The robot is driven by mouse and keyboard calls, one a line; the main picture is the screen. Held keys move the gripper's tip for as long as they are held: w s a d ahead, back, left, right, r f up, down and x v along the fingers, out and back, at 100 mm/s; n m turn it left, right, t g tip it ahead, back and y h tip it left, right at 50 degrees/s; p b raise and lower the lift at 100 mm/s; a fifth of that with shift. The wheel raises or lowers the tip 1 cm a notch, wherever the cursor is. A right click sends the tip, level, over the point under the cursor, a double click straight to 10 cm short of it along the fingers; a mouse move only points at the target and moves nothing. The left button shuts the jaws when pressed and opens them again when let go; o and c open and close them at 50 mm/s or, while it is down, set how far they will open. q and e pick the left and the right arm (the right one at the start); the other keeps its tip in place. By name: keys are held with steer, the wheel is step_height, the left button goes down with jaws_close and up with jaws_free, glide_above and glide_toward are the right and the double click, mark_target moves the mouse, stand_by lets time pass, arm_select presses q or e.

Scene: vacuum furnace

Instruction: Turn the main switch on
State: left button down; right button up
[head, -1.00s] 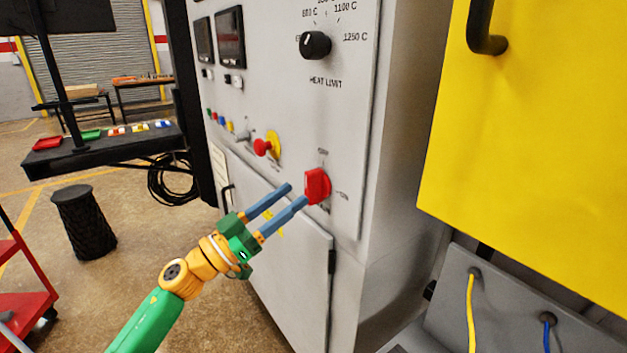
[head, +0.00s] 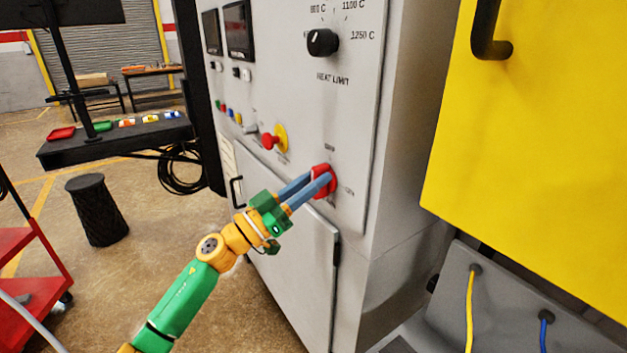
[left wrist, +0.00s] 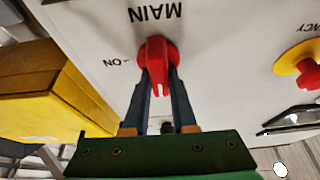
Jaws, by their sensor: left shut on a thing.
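The red main switch (head: 323,178) is a rotary knob on the lower part of the grey furnace panel. In the left wrist view the red knob (left wrist: 157,62) sits below the upside-down label MAIN, with ON printed to its left. The handle points along the fingers, away from the MAIN label and not at ON. My left gripper (head: 318,182) has its two blue fingers shut on the knob's handle, one on each side. In the left wrist view the left gripper (left wrist: 158,85) shows the same grip. My right gripper is not in view.
A red emergency button on a yellow base (head: 275,138) is up and left of the switch. The black heat limit knob (head: 322,43) is higher. A yellow cabinet (head: 540,130) stands close on the right. A black bin (head: 97,210) stands on the floor left.

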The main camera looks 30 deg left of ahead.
arm_select(q)
steer(key=shift+f+m+g+h, duration=0.1)
steer(key=shift+m+g+h, duration=0.2)
steer(key=shift+m+h, duration=0.15)
steer(key=m+h, duration=0.1)
steer(key=m, duration=0.1)
steer(key=m+g+h+b, duration=0.1)
steer(key=m, duration=0.2)
steer(key=shift+d+m+b, duration=0.1)
steer(key=shift+m+b, duration=0.2)
steer(key=shift+m, duration=0.05)
steer(key=m+g+h, duration=0.1)
steer(key=m, duration=0.2)
steer(key=m+g+h, duration=0.1)
steer(key=m+g, duration=0.1)
steer(key=m, duration=0.1)
steer(key=shift+s+d+b, duration=0.1)
steer(key=shift+d+b, duration=0.05)
steer(key=shift+b, duration=0.2)
steer(key=m+g, duration=0.1)
steer(key=m, duration=0.3)
steer(key=shift+d+f+g, duration=0.1)
steer(key=shift+g, duration=0.3)
steer(key=m+g+p, duration=0.1)
steer(key=m, duration=0.4)
steer(key=shift+f+m+g+y+p, duration=0.2)
steer(key=shift+m+g+y+p, duration=0.05)
steer(key=shift+m+g+p, duration=0.15)
steer(key=c, duration=0.7)
jaws_free()
